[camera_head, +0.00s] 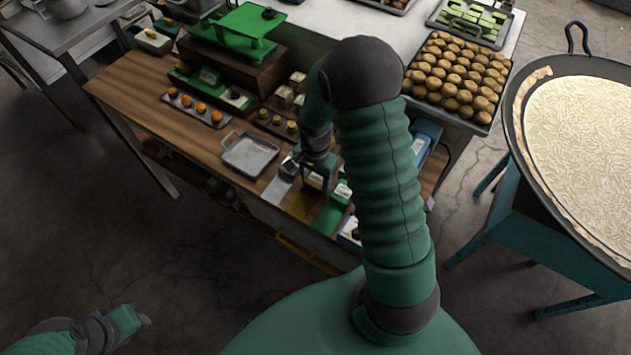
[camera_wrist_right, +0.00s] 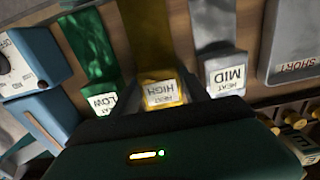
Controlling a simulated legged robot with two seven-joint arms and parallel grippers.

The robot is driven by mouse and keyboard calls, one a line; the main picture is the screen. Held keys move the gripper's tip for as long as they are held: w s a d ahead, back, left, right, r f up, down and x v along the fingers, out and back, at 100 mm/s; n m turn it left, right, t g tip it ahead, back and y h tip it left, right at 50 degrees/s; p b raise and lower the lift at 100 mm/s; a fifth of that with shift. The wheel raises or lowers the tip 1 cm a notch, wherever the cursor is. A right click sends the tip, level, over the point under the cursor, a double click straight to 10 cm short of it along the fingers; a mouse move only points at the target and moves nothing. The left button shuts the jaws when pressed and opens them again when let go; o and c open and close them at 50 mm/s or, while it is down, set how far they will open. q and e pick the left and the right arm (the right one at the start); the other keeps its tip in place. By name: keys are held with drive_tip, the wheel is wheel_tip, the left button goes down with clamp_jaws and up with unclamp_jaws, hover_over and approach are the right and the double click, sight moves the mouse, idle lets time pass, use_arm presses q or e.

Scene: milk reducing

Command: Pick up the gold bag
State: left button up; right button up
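The gold bag (camera_wrist_right: 153,40) lies flat on the wooden table between a green bag and a grey bag, with a block labelled HEAT HIGH (camera_wrist_right: 163,93) at its near end. My right gripper (camera_head: 312,172) is low over the bags. In the wrist view its dark fingers (camera_wrist_right: 164,98) stand on either side of the gold block; firm contact is not clear. My left gripper (camera_head: 142,320) is at the lower left, over the floor, away from the table.
The green bag (camera_wrist_right: 92,45) is labelled LOW and the grey bag (camera_wrist_right: 213,25) MID. A blue device with a dial (camera_wrist_right: 30,65) sits beside them. A metal tray (camera_head: 250,153) and green scale (camera_head: 240,30) are on the table. A large pan (camera_head: 515,110) stands right.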

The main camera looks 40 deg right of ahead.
drive_tip(key=c, duration=0.5)
drive_tip(key=shift+d, duration=0.15)
drive_tip(key=c, duration=0.4)
